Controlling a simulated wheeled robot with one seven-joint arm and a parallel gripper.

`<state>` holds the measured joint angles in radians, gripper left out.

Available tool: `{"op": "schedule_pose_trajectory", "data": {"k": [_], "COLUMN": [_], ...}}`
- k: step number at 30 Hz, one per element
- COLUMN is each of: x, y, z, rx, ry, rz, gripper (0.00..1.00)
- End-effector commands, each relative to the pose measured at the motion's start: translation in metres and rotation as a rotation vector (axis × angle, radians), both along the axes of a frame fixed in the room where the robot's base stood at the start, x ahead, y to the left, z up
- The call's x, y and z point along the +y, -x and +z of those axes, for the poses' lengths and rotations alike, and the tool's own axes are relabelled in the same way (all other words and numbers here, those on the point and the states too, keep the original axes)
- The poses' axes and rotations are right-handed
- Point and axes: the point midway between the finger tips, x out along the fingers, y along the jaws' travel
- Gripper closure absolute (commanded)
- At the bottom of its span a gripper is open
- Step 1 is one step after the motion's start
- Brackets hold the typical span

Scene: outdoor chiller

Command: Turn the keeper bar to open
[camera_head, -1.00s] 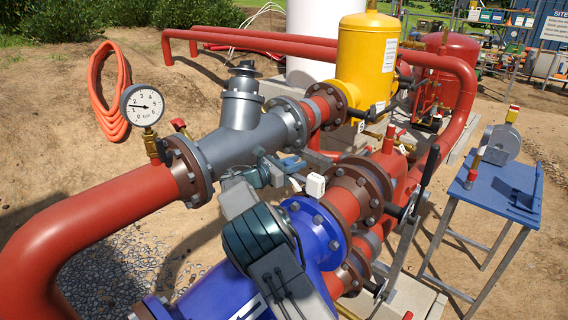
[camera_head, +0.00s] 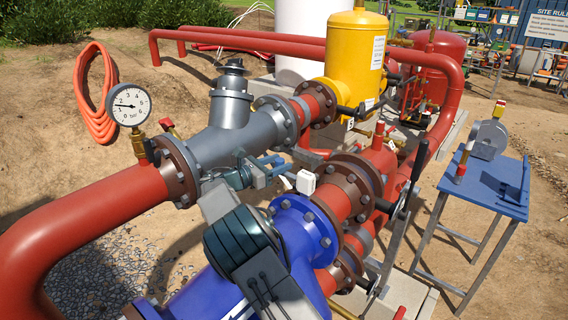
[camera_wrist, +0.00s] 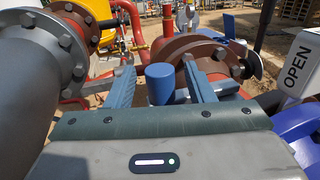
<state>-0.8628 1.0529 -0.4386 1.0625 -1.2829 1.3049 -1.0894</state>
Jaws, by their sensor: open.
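My gripper (camera_head: 276,166) is open, reaching over the pipes between the grey strainer (camera_head: 222,130) and the blue pipe body (camera_head: 300,238). In the wrist view its two blue-grey fingers (camera_wrist: 160,78) stand apart on either side of a short blue cylinder (camera_wrist: 160,84). I cannot tell whether they touch it. A pale plate marked OPEN (camera_wrist: 299,68) stands to the right of the fingers. A small white block (camera_head: 305,182) shows just right of my gripper in the head view. I cannot make out for certain which part is the keeper bar; my gripper hides some of this spot.
A pressure gauge (camera_head: 128,104) stands on the red pipe at left. A black-handled lever (camera_head: 412,180) rises right of the brown flanges (camera_head: 350,190). A yellow vessel (camera_head: 354,55) stands behind. A blue table (camera_head: 492,190) is at right, with bare sand around it.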

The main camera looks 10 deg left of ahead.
Motion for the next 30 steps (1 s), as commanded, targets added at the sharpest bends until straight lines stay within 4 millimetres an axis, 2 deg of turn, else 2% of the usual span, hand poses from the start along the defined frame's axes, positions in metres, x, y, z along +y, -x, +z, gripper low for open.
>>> {"op": "schedule_pose_trajectory", "data": {"k": [6, 13, 19, 30], "x": [0.04, 0.07, 0.08, 0.08], "y": [0.035, 0.062, 0.072, 0.072], "z": [-0.003, -0.002, 0.0, 0.0], "rx": [-0.001, -0.001, 0.0, 0.0], "ry": [-0.001, -0.001, 0.0, 0.0], "rz": [0.004, 0.001, 0.0, -0.001], "gripper": [0.52, 0.52, 0.52, 0.52]}}
